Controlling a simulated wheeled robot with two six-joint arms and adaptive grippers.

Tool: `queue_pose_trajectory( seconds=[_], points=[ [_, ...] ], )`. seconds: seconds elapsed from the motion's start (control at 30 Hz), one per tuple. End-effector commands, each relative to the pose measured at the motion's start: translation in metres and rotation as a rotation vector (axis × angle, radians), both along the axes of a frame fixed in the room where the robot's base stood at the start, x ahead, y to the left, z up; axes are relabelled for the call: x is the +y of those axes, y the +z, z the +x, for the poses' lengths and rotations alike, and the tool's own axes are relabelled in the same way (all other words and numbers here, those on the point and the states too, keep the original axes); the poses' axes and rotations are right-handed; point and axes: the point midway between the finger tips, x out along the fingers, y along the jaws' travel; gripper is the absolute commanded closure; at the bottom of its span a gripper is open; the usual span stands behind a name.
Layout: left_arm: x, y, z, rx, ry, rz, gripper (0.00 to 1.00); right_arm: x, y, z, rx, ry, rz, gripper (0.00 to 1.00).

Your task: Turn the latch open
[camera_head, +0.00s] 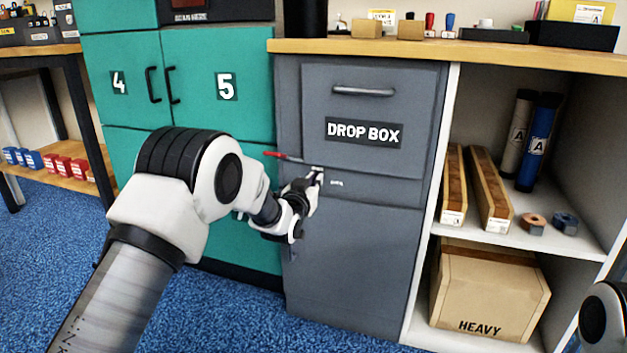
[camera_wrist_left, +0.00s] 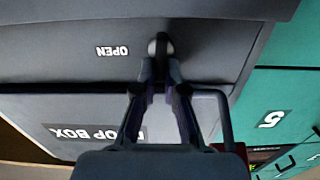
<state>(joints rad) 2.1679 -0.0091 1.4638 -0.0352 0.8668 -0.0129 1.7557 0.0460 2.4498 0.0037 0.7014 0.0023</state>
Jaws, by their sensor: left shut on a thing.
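The grey drop box cabinet (camera_head: 352,262) stands in the middle of the head view. My left gripper (camera_head: 316,177) is at its front, just below the drop box door (camera_head: 385,100). In the left wrist view, turned upside down, its fingers (camera_wrist_left: 160,72) are closed together on a small dark latch knob (camera_wrist_left: 158,45) beside the OPEN label (camera_wrist_left: 112,51). The fingers hide part of the knob, so its exact angle is unclear. A lever with a red grip (camera_head: 275,155) sticks out to the left just above my gripper. My right gripper is out of view.
Teal lockers (camera_head: 215,90) stand close on the left. An open shelf (camera_head: 580,232) on the right holds wooden bars, tubes and a carton marked HEAVY (camera_head: 490,295). A wooden worktop (camera_head: 450,52) runs above the cabinet. Blue floor is free in front.

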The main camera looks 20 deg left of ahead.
Motion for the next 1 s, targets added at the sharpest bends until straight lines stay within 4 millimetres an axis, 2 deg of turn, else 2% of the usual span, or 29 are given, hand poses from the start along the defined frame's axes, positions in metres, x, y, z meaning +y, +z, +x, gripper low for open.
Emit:
queue_pose_trajectory(
  seconds=[0.37,1.0],
  points=[
    [-0.004,0.005,0.000,-0.008,0.000,0.233,1.00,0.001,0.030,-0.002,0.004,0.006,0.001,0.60],
    [-0.014,-0.003,0.000,-0.031,0.001,0.837,1.00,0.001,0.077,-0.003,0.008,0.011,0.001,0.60]
  ],
)
